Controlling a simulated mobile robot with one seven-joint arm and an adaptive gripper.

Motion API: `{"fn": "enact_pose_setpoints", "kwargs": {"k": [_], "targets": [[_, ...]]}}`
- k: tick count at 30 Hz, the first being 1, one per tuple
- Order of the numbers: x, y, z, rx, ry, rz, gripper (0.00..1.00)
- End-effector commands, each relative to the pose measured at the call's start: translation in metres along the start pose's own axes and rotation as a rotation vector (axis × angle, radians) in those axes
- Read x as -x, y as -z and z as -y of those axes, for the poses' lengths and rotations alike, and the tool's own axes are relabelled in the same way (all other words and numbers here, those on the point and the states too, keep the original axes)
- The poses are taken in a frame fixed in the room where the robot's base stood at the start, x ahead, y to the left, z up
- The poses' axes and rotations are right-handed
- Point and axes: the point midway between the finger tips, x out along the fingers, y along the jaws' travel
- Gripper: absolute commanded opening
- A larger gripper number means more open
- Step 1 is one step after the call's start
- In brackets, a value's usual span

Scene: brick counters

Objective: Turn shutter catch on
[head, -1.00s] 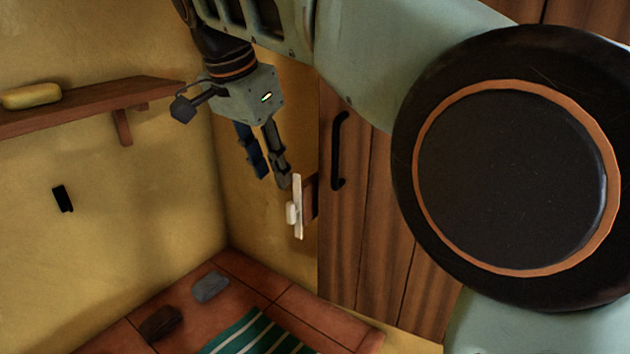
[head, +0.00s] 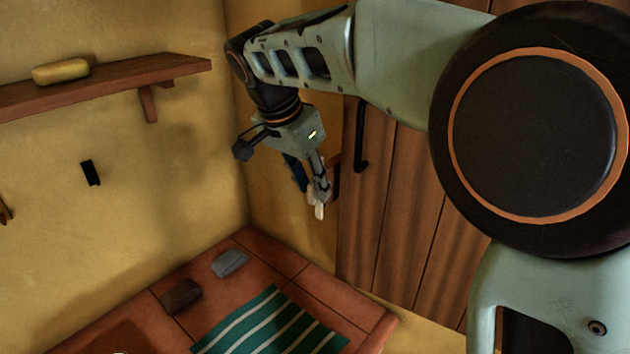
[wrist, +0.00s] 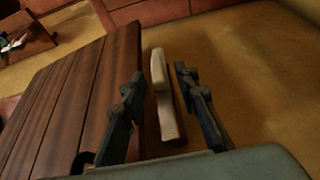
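The shutter catch is a pale, whitish bar on a brown mount beside the plank shutter (head: 400,200). In the head view only the lower end of the catch (head: 319,211) shows below my gripper (head: 308,190), which hides the rest. In the wrist view the catch (wrist: 163,100) stands lengthwise between the two fingers of my gripper (wrist: 160,74). The fingers are apart, with a visible gap on both sides of the catch, so my gripper is open. I cannot tell how deep the catch sits between the fingers.
A black handle (head: 361,135) is on the shutter, right of my gripper. Below is a tiled counter (head: 310,290) with a striped green cloth (head: 270,325), a grey object (head: 229,263) and a dark brown object (head: 182,296). A shelf (head: 120,85) holds a yellow object (head: 61,71).

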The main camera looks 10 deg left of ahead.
Motion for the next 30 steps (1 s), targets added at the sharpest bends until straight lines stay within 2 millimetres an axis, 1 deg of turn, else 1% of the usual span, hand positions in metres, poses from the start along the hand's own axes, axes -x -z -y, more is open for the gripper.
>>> {"fn": "enact_pose_setpoints", "kwargs": {"k": [7, 12, 15, 30], "targets": [[-0.0009, -0.0001, 0.0001, 0.000, 0.000, 0.000, 0.28], [-0.0008, -0.0002, 0.0001, 0.000, 0.000, 0.000, 0.10], [-0.0007, -0.0002, 0.0001, 0.000, 0.000, 0.000, 0.00], [-0.0001, 0.0005, 0.0007, 0.005, -0.011, 0.001, 0.00]]}}
